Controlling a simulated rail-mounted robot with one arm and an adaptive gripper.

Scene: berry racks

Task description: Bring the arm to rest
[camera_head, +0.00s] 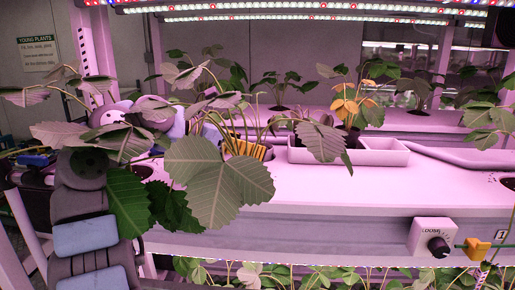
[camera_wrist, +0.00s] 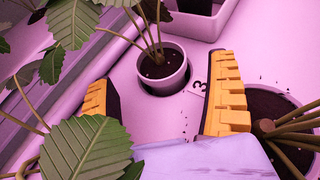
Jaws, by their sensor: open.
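My gripper (camera_wrist: 162,75) is open in the wrist view, with its two orange ribbed fingers apart and nothing held between them. A small potted plant (camera_wrist: 163,72) sits in a hole in the pale rack top just beyond the fingers; I see no finger touching it. In the head view my arm (camera_head: 118,116) reaches in from the left, low over the rack. Large leaves (camera_head: 208,180) cover much of it there. Only part of my orange gripper (camera_head: 245,148) shows between the stems.
A pale divided tray (camera_head: 380,157) stands right of the gripper, with a yellow-leaved plant (camera_head: 348,105) at it. A dose box (camera_head: 433,238) with a dark knob is on the rack's front edge. Another pot (camera_wrist: 268,105) is close to the right finger. The rack's middle right is clear.

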